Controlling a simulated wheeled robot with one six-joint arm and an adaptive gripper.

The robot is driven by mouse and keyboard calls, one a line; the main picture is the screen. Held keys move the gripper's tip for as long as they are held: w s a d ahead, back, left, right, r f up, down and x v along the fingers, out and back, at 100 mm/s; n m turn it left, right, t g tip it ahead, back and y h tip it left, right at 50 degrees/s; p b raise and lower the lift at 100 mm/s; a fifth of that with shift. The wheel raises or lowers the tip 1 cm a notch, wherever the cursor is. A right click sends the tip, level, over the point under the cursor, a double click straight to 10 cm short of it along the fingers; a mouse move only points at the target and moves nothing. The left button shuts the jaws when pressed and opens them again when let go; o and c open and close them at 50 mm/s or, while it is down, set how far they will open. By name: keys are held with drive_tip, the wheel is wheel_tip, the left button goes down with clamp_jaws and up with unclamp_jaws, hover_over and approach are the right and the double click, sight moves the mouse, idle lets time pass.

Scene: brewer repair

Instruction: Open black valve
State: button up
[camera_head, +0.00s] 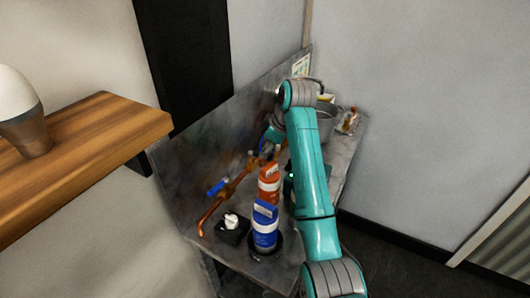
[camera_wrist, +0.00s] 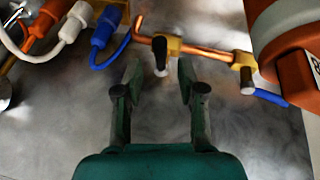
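In the wrist view, a dark valve handle (camera_wrist: 160,54) sticks out from a brass fitting on a copper pipe (camera_wrist: 205,51). My gripper (camera_wrist: 160,72) is open, with one finger on each side of this handle. The fingers look apart from it; whether either touches cannot be told. A second valve with a dark handle (camera_wrist: 246,80) sits further right on the pipe, outside the fingers. In the head view my arm reaches over the metal bench, and the dark handle cannot be made out there.
An orange bottle (camera_head: 268,186) and a blue bottle (camera_head: 264,226) stand on the bench beside my arm. The orange one fills the wrist view's upper right (camera_wrist: 290,50). Blue connectors (camera_wrist: 108,28) and hoses lie at upper left. A wooden shelf (camera_head: 105,128) juts in at left.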

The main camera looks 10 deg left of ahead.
drive_tip(key=shift+x, duration=1.7)
clamp_jaws()
